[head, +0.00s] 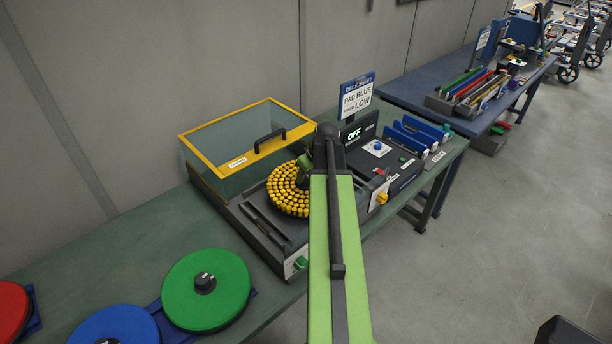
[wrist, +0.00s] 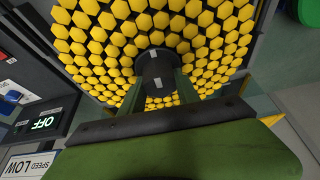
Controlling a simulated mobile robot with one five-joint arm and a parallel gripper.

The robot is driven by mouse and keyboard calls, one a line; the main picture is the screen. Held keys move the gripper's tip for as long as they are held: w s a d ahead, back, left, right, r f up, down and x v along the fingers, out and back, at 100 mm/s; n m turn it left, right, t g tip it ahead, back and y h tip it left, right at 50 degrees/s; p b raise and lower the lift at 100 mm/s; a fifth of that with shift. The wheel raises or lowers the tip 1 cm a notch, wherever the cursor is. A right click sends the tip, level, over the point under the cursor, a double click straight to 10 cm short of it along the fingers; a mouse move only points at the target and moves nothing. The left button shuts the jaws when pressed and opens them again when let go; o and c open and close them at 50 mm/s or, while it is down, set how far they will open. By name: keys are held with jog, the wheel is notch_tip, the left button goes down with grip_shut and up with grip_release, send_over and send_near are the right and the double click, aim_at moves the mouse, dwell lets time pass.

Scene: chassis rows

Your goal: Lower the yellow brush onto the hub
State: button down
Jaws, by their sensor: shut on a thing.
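The yellow brush (head: 285,195) is a round disc covered in yellow tufts, over the dark bed of the machine on the green bench. In the wrist view the brush (wrist: 100,42) fills the top, with a dark central knob (wrist: 156,66). My gripper (head: 306,172) is at the brush's middle, partly hidden by my arm. In the wrist view my gripper (wrist: 158,78) has its green fingers shut on the knob from both sides. The hub is hidden under the brush. I cannot tell whether the brush touches it or hangs just above.
A clear yellow-framed cover (head: 246,140) stands behind the brush. Green (head: 206,290), blue (head: 114,326) and red (head: 12,308) discs lie at the left front.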

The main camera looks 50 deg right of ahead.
jog(key=shift+f, duration=0.15)
jog(key=shift+f+b, duration=0.3)
jog(key=shift+b, duration=0.2)
jog(key=shift+d+f, duration=0.1)
jog(key=shift+f, duration=0.1)
